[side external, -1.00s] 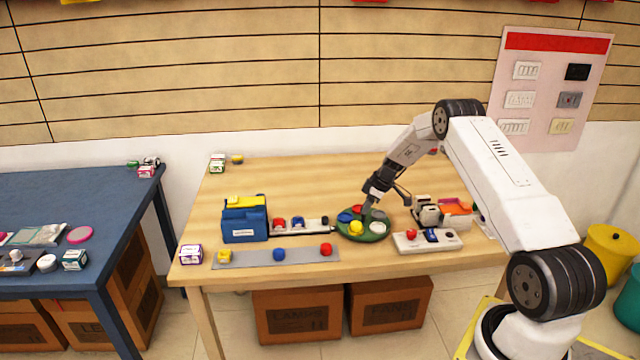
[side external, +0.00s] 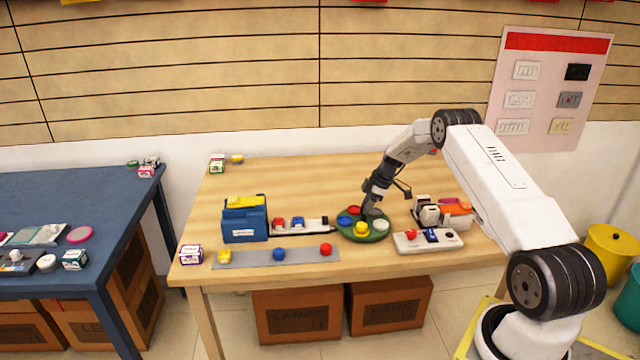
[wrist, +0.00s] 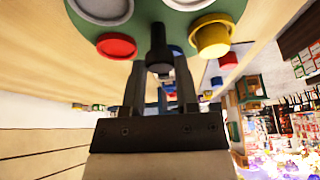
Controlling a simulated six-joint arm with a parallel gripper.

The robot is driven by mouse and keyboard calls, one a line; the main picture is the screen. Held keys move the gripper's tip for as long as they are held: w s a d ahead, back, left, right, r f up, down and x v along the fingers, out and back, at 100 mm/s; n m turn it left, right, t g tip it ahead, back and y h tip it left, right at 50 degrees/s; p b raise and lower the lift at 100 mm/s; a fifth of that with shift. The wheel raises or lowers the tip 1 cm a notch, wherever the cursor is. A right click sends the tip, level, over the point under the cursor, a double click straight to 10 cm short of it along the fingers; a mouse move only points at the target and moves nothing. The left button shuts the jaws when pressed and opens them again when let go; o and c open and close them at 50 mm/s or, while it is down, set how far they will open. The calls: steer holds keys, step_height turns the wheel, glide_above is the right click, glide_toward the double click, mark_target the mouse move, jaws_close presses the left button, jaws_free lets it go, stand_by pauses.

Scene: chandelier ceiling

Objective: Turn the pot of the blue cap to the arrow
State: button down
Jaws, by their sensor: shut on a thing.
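A round green turntable (side external: 378,238) stands on the wooden table, carrying several pots. In the side view, the blue-capped pot (side external: 343,220) is at its left. The red-capped pot (side external: 354,210) is at the back left, the yellow-capped pot (side external: 361,229) at the front, and a white-topped pot (side external: 380,225) at the right. My gripper (side external: 370,209) is over the turntable. The wrist view shows its fingers shut on a dark upright post (wrist: 158,45) between the red-capped and yellow-capped pots. I cannot make out the arrow clearly.
A grey strip (side external: 300,256) with coloured knobs lies in front. A white switch panel (side external: 425,243) and grey device (side external: 428,212) stand close on the right. The table's back is mostly clear.

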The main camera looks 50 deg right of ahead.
steer(key=shift+c, duration=1.8)
jaws_free()
steer(key=v, duration=0.8)
steer(key=shift+a, duration=0.1)
